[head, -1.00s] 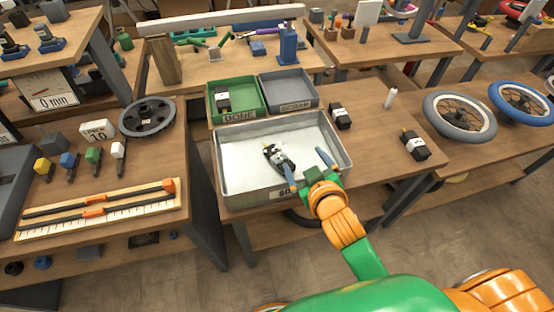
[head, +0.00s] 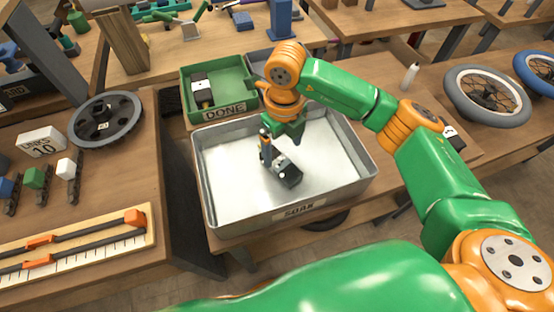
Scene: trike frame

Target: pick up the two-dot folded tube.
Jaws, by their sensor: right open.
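A black folded tube with a white band (head: 287,174) lies in the metal SOAK tray (head: 225,207). The dots on its band are too small to count. My right gripper (head: 277,157) points down into the tray, open, right above and beside this tube. One bluish finger shows at the tube's left end; the other is mostly hidden. I cannot tell whether the fingers touch the tube. Another folded tube (head: 202,91) lies in the green DONE bin (head: 233,95). A third (head: 456,141) shows partly behind my right arm. My left gripper is out of view.
A grey bin (head: 262,58) stands behind my right gripper, mostly hidden. A white bottle (head: 410,77) and a spoked wheel (head: 486,95) are at the right. A gear ring (head: 105,121) and an orange-marked ruler board (head: 80,243) lie on the left bench.

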